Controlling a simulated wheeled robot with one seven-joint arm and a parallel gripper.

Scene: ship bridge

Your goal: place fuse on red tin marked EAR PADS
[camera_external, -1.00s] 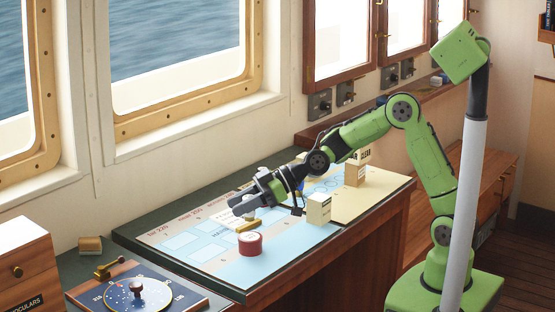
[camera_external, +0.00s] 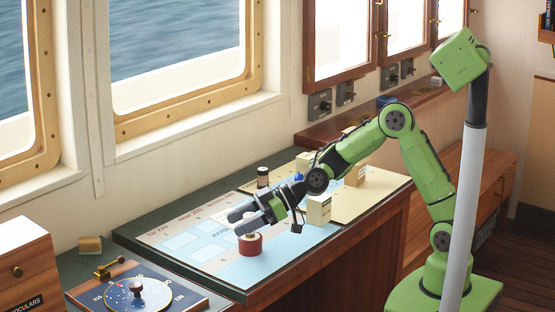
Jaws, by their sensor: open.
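The red tin (camera_external: 249,246) stands upright on the chart, near the front edge of the chart table; its lettering is too small to read. My gripper (camera_external: 235,220) is open just above and behind the tin, its fingers pointing left. A small pale piece (camera_external: 250,234) shows at the tin's top, below the lower finger. I cannot tell whether it rests on the lid or stands behind it, or whether it is the fuse. I cannot pick out the fuse with certainty elsewhere.
A dark jar with a pale band (camera_external: 262,177) stands behind my gripper. A cream box (camera_external: 319,209) stands right of it, close under my wrist. Another box (camera_external: 355,175) stands farther back right. The chart's left part (camera_external: 185,243) is clear.

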